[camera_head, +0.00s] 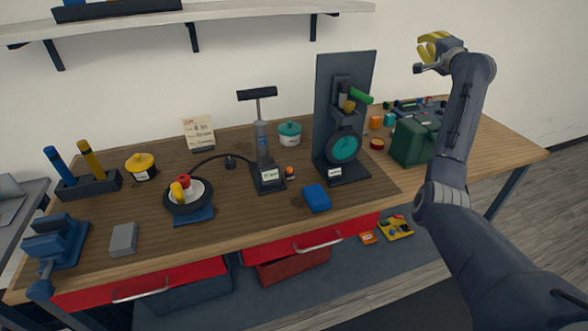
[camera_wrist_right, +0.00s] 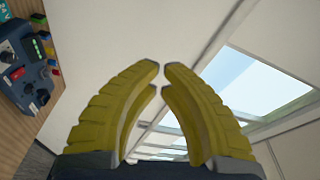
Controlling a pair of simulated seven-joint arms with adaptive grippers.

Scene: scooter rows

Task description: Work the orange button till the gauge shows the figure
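A small orange button or knob (camera_head: 290,170) shows beside the base of an upright pump (camera_head: 262,145) in the head view. The pump's base has a pale face (camera_head: 269,175) with characters too small to read; I cannot tell if this is the gauge. A black hose runs from the pump to a small wheel (camera_head: 188,207). A note card (camera_head: 199,131) stands at the back with writing I cannot read surely. My right gripper (camera_head: 427,49) is raised high at the right, far from the button. Its yellow fingertips (camera_wrist_right: 160,67) nearly meet, with nothing between them. My left gripper is out of view.
A black stand with a teal dial (camera_head: 343,148) stands right of the pump. A blue block (camera_head: 316,198), yellow-lidded pot (camera_head: 141,166), teal-lidded pot (camera_head: 289,133) and green case (camera_head: 411,141) are on the bench. A control box (camera_wrist_right: 22,62) shows in the right wrist view.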

